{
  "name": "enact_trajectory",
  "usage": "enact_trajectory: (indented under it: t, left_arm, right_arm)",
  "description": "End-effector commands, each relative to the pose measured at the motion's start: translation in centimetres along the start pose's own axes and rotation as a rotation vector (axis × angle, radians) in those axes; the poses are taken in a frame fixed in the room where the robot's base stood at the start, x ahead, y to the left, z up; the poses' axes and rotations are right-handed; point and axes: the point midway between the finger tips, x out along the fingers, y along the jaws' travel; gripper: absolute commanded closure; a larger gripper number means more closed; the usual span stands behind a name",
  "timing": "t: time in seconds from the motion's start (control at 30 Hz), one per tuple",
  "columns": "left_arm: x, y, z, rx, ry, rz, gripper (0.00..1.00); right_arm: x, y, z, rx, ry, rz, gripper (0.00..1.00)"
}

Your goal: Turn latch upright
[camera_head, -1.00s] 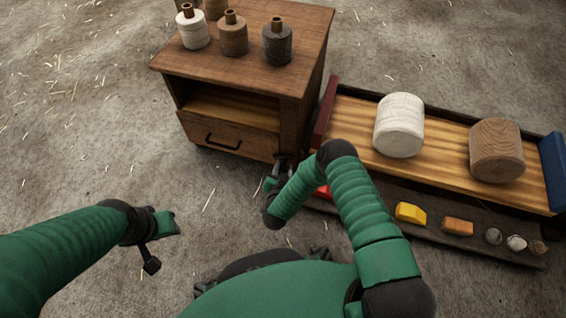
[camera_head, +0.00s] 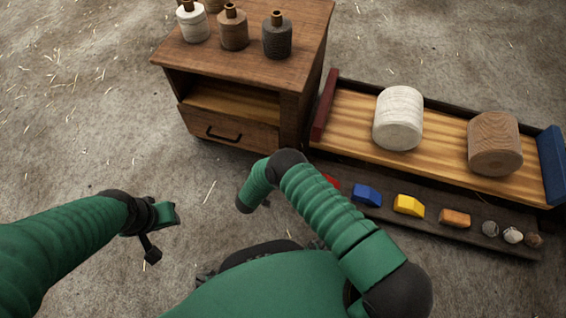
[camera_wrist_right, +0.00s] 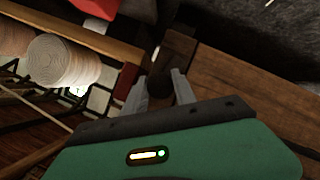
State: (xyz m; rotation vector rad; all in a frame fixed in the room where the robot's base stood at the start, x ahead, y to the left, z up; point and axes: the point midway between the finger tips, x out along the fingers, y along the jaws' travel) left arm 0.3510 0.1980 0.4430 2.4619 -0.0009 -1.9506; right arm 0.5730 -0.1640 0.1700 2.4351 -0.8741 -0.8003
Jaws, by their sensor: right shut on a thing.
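My right gripper (camera_wrist_right: 160,82) shows in the right wrist view, with its two grey fingers closed about a dark rounded piece of the latch (camera_wrist_right: 160,86). A dark brown wooden bar (camera_wrist_right: 180,48) stands just beyond the fingertips, slanted in that view; I cannot tell whether it belongs to the latch. In the head view the right gripper and the latch are hidden behind my right arm, near the cabinet's lower right corner. My left gripper (camera_head: 160,235) hangs over the bare floor at the left, apart from everything; its jaw opening is unclear.
A wooden cabinet (camera_head: 232,92) with a handled drawer carries several bottles. Right of it lies a long tray (camera_head: 450,150) with a white cylinder (camera_head: 398,118) and a wooden cylinder (camera_head: 495,143). A dark front strip holds coloured blocks and stones. The floor at left is clear.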

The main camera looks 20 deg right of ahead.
Motion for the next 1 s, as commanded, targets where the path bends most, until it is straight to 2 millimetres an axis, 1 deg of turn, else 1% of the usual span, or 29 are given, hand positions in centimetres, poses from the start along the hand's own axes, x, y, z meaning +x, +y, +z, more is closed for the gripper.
enact_trajectory:
  t: [0.03, 0.1, 0.4, 0.93, 0.97, 1.0]
  left_arm:
    - [0.6, 0.0, 0.1, 0.000, 0.000, 0.000, 0.64]
    - [0.9, 0.0, 0.2, 0.000, 0.000, 0.000, 0.64]
    - [1.7, 0.0, 0.4, 0.000, 0.000, 0.000, 0.64]
    - [1.8, 0.0, 0.4, 0.000, 0.000, 0.000, 0.64]
    - [1.8, 0.0, 0.4, 0.000, 0.000, 0.000, 0.64]
    - [1.8, 0.0, 0.4, 0.000, 0.000, 0.000, 0.64]
  right_arm:
    - [0.0, -0.5, 0.1, -0.026, 0.001, 0.006, 1.00]
    - [0.0, -0.4, 0.2, -0.064, -0.001, 0.024, 1.00]
    - [0.0, -0.4, 0.0, -0.168, -0.006, 0.070, 1.00]
    - [-0.1, -0.4, -0.1, -0.189, -0.006, 0.076, 1.00]
    - [-0.1, -0.4, -0.1, -0.189, -0.005, 0.076, 0.65]
    - [-0.1, -0.4, -0.1, -0.189, -0.006, 0.076, 0.60]
